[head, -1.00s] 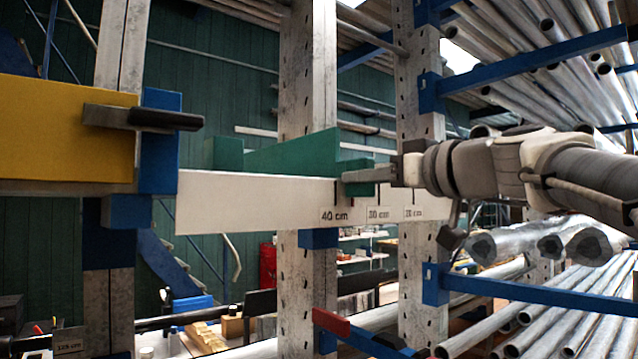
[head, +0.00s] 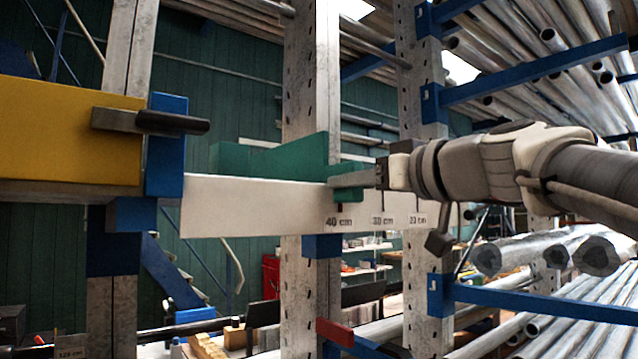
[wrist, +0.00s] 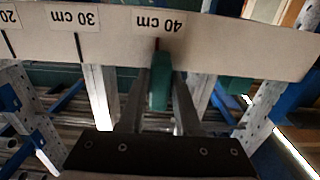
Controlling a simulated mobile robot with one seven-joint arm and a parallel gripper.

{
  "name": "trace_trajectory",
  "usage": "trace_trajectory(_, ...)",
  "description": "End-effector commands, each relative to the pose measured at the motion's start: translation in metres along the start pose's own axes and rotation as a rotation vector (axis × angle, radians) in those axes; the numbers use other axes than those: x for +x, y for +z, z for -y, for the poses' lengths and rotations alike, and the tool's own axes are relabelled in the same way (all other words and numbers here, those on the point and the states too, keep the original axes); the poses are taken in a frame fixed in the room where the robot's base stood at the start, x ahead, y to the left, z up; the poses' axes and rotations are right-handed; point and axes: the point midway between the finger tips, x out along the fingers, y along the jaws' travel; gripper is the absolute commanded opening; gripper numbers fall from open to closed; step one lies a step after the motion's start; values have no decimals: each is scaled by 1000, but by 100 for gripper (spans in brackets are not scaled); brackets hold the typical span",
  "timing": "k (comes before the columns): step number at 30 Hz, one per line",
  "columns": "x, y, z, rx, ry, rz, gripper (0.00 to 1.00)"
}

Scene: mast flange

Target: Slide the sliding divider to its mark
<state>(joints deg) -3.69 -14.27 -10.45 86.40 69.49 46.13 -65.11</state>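The sliding divider (head: 285,160) is a green piece on a long white rail (head: 255,208) with printed marks. In the head view its front tab (head: 347,194) hangs over the rail's face near the 40 cm label (head: 338,222). In the wrist view the green tab (wrist: 160,82) stands between my two fingers, its end at the line under the upside-down 40 cm label (wrist: 160,22). My gripper (head: 345,181) comes from the right and is closed around the tab, the fingers seeming to touch both sides. The divider's back is partly hidden by the rail.
A yellow panel (head: 70,135) with a grey-and-black clamp-like part (head: 150,121) and a blue block (head: 166,150) stands at the rail's left end. Blue rack arms (head: 535,65) and stacked pipes surround my arm on the right. Grey uprights stand behind the rail.

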Motion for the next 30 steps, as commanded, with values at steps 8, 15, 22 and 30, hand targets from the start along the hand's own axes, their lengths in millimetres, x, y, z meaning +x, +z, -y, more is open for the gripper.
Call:
trace_trajectory(8,0,0,0,0,1,0,57)
trace_trajectory(15,-6,1,-1,-1,2,-2,57)
trace_trajectory(22,-25,2,-1,-2,3,-1,57)
trace_trajectory(30,-46,1,-1,-2,3,-2,57)
